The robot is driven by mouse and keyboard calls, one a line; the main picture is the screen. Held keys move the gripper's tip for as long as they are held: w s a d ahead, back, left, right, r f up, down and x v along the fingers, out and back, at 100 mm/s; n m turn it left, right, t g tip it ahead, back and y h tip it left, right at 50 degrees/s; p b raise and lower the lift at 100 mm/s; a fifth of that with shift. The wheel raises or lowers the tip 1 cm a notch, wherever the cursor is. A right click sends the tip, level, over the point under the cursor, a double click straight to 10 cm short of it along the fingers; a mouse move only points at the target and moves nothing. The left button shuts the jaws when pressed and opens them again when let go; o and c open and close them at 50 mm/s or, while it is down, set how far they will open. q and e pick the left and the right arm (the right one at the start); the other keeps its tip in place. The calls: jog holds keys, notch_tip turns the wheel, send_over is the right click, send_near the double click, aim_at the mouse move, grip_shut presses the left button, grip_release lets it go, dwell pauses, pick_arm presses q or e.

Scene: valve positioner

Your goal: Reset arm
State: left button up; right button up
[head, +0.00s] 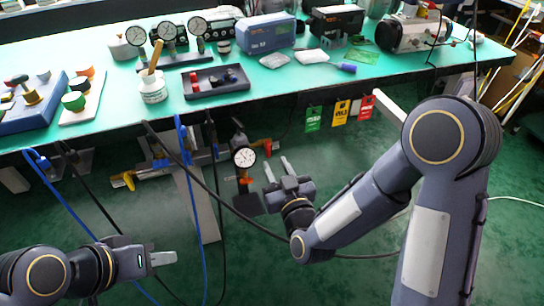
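My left gripper (170,258) is low at the left, in front of the table and over the green floor. Its fingers show side-on, so I cannot tell whether they are open or shut. My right gripper (278,170) is below the table's front edge with its two pale fingers apart and nothing visible between them. A round pressure gauge (243,157) on an orange and dark fitting is just left of the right gripper, apart from its fingers. The valve positioner itself is not clearly identifiable.
The green-topped table (300,87) holds gauges, a white jar (152,86), a black tray (215,80) and a blue box (266,34). Blue hoses (188,165) and black cables hang in front. Green, yellow and red tags (340,112) hang under the edge.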

jog(key=v, duration=0.2)
jog(key=shift+s+d, duration=0.1)
jog(key=shift+s, duration=0.2)
jog(key=s+d+r+m+g+h, duration=0.1)
jog(key=s+d+r+g, duration=0.15)
jog(key=d, duration=0.35)
jog(key=s+d+r+m+g, duration=0.1)
jog(key=s+d+m+g, duration=0.1)
jog(key=d+g, duration=0.25)
jog(key=s+d+m+g, duration=0.15)
jog(key=s+d, duration=0.25)
jog(key=s, duration=0.4)
jog(key=s+d+m+g, duration=0.1)
jog(key=s+d+g, duration=0.2)
jog(key=s, duration=0.6)
notch_tip(320, 180, up, 29)
jog(key=p, duration=2.9)
jog(key=shift+d+h, duration=0.2)
jog(key=shift+h, duration=0.2)
